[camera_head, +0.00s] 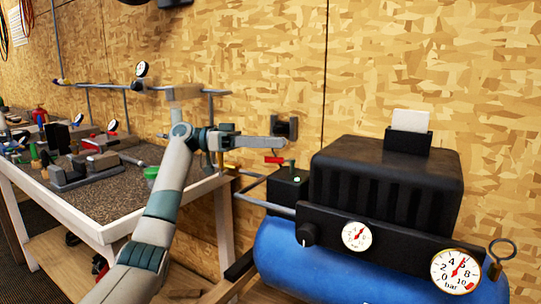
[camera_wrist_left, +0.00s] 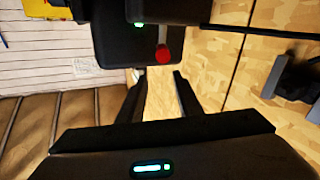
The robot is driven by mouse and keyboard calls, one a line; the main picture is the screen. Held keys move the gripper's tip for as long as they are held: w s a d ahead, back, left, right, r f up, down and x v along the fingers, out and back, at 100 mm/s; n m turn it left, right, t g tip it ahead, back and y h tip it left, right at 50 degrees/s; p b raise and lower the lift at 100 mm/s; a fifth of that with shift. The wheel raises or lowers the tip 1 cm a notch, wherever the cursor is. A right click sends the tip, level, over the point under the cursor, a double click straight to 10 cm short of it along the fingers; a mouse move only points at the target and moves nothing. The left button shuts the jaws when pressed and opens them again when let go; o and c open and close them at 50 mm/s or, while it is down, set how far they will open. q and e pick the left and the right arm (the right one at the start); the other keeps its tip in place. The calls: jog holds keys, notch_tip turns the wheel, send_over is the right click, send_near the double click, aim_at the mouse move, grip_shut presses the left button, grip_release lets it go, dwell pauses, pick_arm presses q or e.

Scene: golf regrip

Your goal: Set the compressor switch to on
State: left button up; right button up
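The compressor has a blue tank (camera_head: 330,265) and a ribbed black housing (camera_head: 385,180). A small black box (camera_head: 288,188) stands at its left side, with a red part (camera_head: 274,160) and a green part on top. In the left wrist view a black box (camera_wrist_left: 118,48) with a round red part (camera_wrist_left: 163,54) and a green light lies beyond the fingertips. My left gripper (camera_head: 283,146) is just above the red part, its fingers apart and empty; the gap between them shows in the left wrist view (camera_wrist_left: 160,80). Whether it touches anything I cannot tell. My right gripper is out of view.
A black knob (camera_head: 306,233) and two gauges (camera_head: 356,236) are on the compressor's front panel. A white piece (camera_head: 410,120) stands in a black holder on the housing. A cluttered workbench (camera_head: 105,205) is at left.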

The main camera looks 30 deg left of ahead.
pick_arm(q)
jog(key=d+r, duration=0.6)
jog(key=d, duration=0.5)
jog(key=shift+s+d+r, duration=0.2)
